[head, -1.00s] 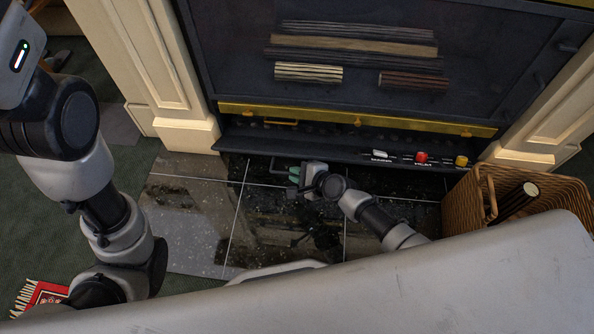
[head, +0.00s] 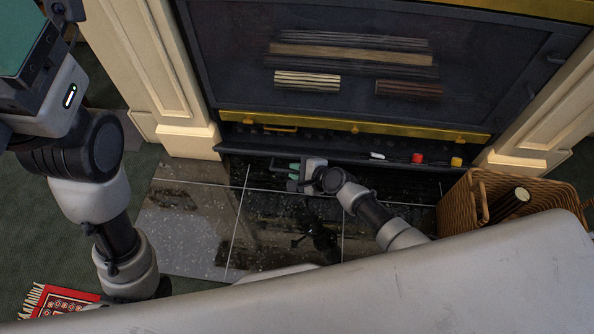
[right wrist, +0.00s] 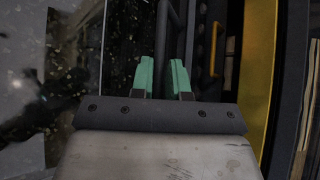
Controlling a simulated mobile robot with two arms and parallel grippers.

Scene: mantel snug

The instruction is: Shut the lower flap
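The lower flap (head: 330,153) is the long dark panel under the brass strip of the stove front in the head view. It appears to hang out from the stove; its exact angle is hard to tell. My right gripper (head: 293,173) is low in front of the flap's edge, left of centre, its teal fingers apart and empty. In the right wrist view the fingers (right wrist: 163,78) point toward dark rails at the stove's base; I cannot tell whether they touch. My left gripper (head: 35,50) shows only partly at the top left, close to the camera, its fingertips cut off.
White, red (head: 417,158) and yellow (head: 456,161) knobs sit at the flap opening's right. A wicker basket (head: 455,205) with a log stands at the right. Glossy hearth tiles (head: 195,225) lie clear at left. A red rug (head: 62,300) is at lower left.

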